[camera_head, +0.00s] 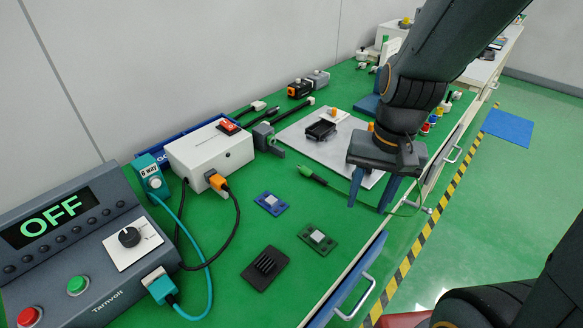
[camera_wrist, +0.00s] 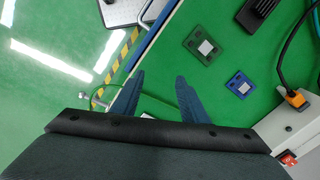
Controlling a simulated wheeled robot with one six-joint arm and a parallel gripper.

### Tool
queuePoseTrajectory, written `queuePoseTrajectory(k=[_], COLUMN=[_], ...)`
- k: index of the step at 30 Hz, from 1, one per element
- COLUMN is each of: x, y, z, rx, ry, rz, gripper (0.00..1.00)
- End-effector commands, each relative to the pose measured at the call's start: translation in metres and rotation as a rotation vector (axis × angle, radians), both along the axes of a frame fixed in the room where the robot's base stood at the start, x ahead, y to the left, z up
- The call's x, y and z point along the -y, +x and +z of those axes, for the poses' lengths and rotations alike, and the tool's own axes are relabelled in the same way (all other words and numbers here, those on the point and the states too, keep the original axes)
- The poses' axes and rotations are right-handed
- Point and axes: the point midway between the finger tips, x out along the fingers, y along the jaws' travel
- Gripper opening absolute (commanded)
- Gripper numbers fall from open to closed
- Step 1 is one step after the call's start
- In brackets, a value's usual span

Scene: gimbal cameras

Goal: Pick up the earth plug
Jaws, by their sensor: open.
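The earth plug looks to be the green-tipped plug (camera_head: 308,172) with a dark body on the green bench top, in front of the grey board in the head view. A thin cable runs from it to the right, passing behind my fingers. My gripper (camera_head: 366,207) is open and empty, pointing down to the right of the plug, near the bench's front edge. In the wrist view my gripper (camera_wrist: 160,76) shows its two blue fingers spread apart with nothing between them. The plug is not clearly visible there; my gripper body covers the lower part.
A blue board (camera_head: 270,203), a green board (camera_head: 318,239) and a black finned block (camera_head: 264,267) lie left of the gripper. A white box (camera_head: 208,155) and a control panel reading OFF (camera_head: 85,250) stand further left. A grey board (camera_head: 293,139) lies behind.

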Motion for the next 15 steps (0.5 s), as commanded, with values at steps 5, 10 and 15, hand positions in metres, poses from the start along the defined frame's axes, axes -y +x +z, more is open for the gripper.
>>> queuePoseTrajectory(k=[5,10,15], x=[-0.035,-0.061,-0.071], y=[0.049,0.101,0.14], z=[0.011,0.014,0.012], rx=[-0.02,-0.085,-0.157], ry=[0.142,0.279,0.375], rz=[-0.603,-1.236,-1.706], gripper=[0.4,0.4,0.4])
